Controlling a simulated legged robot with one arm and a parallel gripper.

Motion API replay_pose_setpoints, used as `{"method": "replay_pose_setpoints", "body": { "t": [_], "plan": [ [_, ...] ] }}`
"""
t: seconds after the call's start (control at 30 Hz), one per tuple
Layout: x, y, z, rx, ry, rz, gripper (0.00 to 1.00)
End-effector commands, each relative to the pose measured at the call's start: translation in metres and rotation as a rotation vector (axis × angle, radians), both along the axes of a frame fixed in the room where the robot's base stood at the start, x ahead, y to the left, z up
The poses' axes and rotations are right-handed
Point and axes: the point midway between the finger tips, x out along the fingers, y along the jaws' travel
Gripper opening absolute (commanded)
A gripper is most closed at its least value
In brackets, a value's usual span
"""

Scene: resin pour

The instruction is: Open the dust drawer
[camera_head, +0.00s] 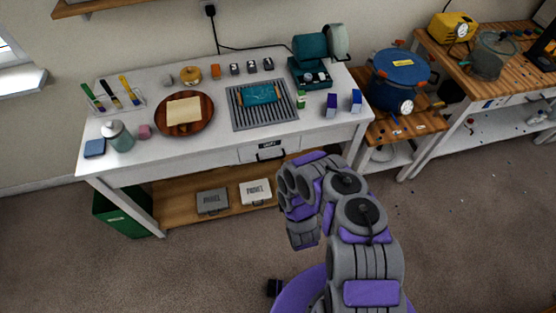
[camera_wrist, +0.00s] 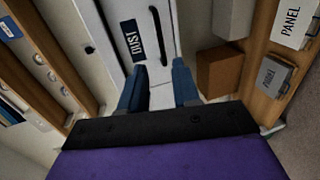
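The dust drawer (camera_head: 246,156) is a white front under the worktable's top, with a dark label and a black handle (camera_head: 270,155). It looks shut. In the wrist view, the drawer front (camera_wrist: 110,14) appears turned on its side, with the "DUST" label (camera_wrist: 126,42) and the curved black handle (camera_wrist: 158,36) ahead of my fingers. My gripper (camera_wrist: 158,70) is open, its two blue fingers apart with nothing between them. The handle lies beyond the fingertips, roughly in line with the gap. In the head view my arm's links stand in front of the table and the fingers cannot be made out.
The white worktable (camera_head: 190,153) holds a wooden plate (camera_head: 211,118), a grey grate (camera_head: 236,116) and a teal machine (camera_head: 308,48). Two panel cases (camera_head: 257,192) lie on the lower wooden shelf (camera_head: 175,212). A blue pot (camera_head: 398,75) stands right. Open carpet lies in front.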

Motion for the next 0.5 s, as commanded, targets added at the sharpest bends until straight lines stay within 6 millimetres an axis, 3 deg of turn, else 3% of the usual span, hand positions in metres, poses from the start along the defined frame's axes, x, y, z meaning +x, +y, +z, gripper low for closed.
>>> {"method": "replay_pose_setpoints", "body": {
  "t": [0.5],
  "plan": [
    [0.014,-0.003,-0.009,-0.026,-0.018,0.012,0.31]
  ]
}}
